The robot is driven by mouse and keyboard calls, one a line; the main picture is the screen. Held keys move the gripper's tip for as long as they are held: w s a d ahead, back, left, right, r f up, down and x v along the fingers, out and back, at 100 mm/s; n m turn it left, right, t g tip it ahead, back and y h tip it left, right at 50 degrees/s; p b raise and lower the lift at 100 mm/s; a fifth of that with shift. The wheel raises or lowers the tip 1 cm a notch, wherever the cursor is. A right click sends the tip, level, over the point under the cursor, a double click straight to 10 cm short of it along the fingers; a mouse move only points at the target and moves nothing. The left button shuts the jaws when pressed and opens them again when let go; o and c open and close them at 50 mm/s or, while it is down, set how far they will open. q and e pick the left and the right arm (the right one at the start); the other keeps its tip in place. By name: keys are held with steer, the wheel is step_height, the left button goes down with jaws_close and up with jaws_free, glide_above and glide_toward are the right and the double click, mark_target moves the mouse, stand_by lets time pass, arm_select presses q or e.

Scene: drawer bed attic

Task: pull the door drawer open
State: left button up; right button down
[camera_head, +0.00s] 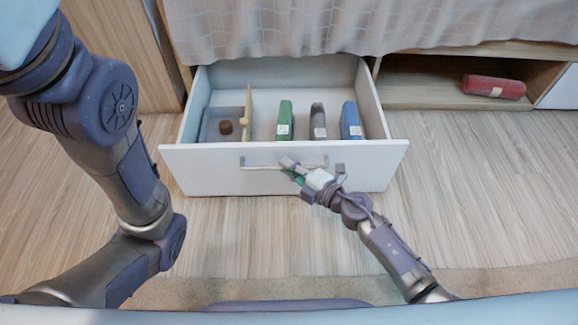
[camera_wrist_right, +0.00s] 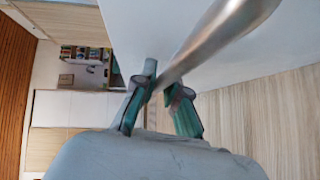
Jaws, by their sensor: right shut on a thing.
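The white drawer (camera_head: 215,172) under the bed stands pulled well out over the floor. Its metal bar handle (camera_head: 262,167) runs across the middle of the front panel. My right gripper (camera_head: 300,172) is at the right part of the handle, shut on it. In the right wrist view the handle (camera_wrist_right: 215,40) passes between the fingers of my right gripper (camera_wrist_right: 165,95). My left arm comes in at the left of the head view, but its gripper is out of the picture.
The drawer holds a green book (camera_head: 284,120), a grey-brown book (camera_head: 318,122), a blue book (camera_head: 351,120) and a small brown block (camera_head: 226,127) beside a wooden divider (camera_head: 247,112). A red cylinder (camera_head: 494,87) lies in the open compartment at right. Wooden floor (camera_head: 480,200) is clear.

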steer(key=shift+w, duration=3.1)
steer(key=c, duration=1.2)
jaws_free()
steer(key=shift+d, duration=0.1)
